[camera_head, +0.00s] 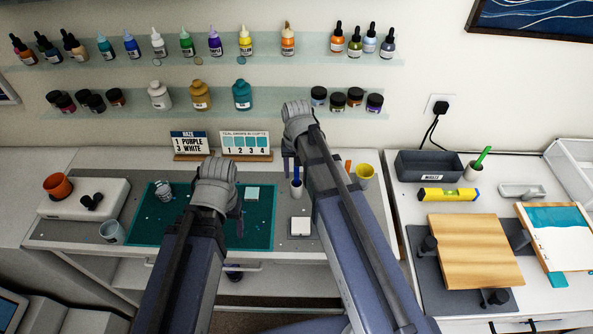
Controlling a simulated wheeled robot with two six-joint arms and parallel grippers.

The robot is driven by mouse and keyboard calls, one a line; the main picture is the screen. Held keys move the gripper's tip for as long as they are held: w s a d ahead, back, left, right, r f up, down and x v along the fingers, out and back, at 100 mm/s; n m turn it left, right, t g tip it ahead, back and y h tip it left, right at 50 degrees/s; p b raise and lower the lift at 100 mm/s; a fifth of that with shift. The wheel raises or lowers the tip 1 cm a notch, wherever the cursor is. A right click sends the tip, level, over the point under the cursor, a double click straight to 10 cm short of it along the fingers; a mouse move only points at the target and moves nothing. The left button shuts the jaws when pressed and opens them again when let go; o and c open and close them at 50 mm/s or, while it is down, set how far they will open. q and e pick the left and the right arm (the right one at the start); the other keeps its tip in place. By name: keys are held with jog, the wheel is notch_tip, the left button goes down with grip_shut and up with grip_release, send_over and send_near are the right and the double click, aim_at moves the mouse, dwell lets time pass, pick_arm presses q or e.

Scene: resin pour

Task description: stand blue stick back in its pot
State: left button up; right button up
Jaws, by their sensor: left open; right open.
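A blue stick (296,174) stands upright, its lower end in a small pale pot (296,191) on the middle table. My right gripper (290,165) is right by the stick's upper part. One finger shows just left of the stick; the other is hidden behind my arm. The jaws are open, and whether they touch the stick cannot be told. My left gripper (228,208) is over the teal mat, open, with its fingertips mostly hidden by the wrist.
A teal cutting mat (262,232) holds a small cup (163,190). A white square block (300,226) lies near the pot. A yellow cup (365,175) stands right of my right arm. A green stick (483,157) stands in another pot on the right table.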

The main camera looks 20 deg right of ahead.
pick_arm(q)
jog(key=shift+r, duration=0.1)
pick_arm(e)
jog(key=shift+r, duration=0.1)
notch_tip(320, 180, up, 8)
jog(key=p, duration=0.8)
pick_arm(q)
notch_tip(320, 180, up, 8)
jog(key=shift+f, duration=0.2)
pick_arm(e)
jog(key=shift+f, duration=0.25)
